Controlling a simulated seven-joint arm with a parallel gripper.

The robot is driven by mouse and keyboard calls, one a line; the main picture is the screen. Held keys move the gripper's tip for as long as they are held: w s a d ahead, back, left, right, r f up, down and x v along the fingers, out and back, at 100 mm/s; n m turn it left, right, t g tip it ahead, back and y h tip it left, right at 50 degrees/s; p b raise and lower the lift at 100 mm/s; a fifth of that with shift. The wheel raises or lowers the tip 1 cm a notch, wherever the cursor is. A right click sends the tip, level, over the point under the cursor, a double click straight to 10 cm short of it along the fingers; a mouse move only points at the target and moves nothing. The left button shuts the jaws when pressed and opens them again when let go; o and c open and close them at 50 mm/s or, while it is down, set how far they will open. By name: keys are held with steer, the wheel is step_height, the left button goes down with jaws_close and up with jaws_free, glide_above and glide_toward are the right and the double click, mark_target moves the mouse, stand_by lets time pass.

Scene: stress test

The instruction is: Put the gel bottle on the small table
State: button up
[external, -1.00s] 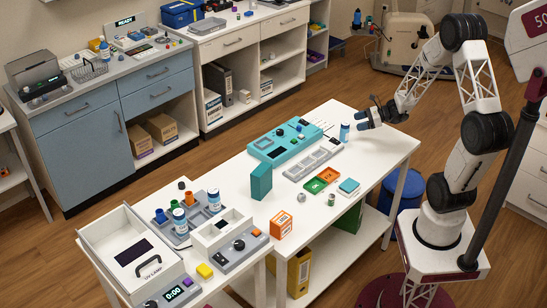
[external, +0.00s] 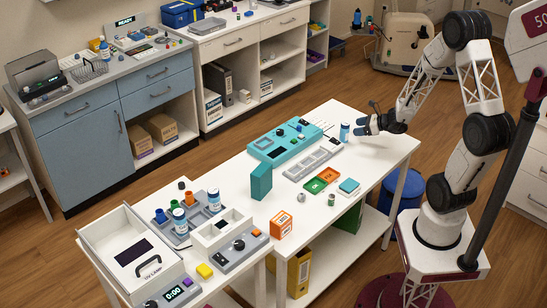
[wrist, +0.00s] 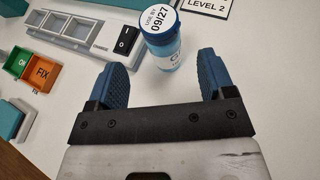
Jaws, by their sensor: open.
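In the wrist view the bottle stands just ahead of the gap between the fingertips (wrist: 161,72), not clasped. A smaller white table (external: 222,292) stands at lower left, largely covered with equipment.
A teal device (external: 285,145), a grey tray (external: 312,163), green and orange bins (external: 322,180) and a teal block (external: 261,181) lie left of the bottle. The small table holds a UV lamp box (external: 130,258) and other capped bottles (external: 180,221).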

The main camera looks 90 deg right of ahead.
mark_target(345, 128)
steer(key=shift+x, duration=1.05)
steer(key=shift+w, duration=0.1)
steer(key=shift+x, duration=2.45)
steer(key=shift+d, duration=0.2)
steer(key=c, duration=1.1)
steer(key=shift+c, duration=0.2)
steer(key=shift+r, duration=5)
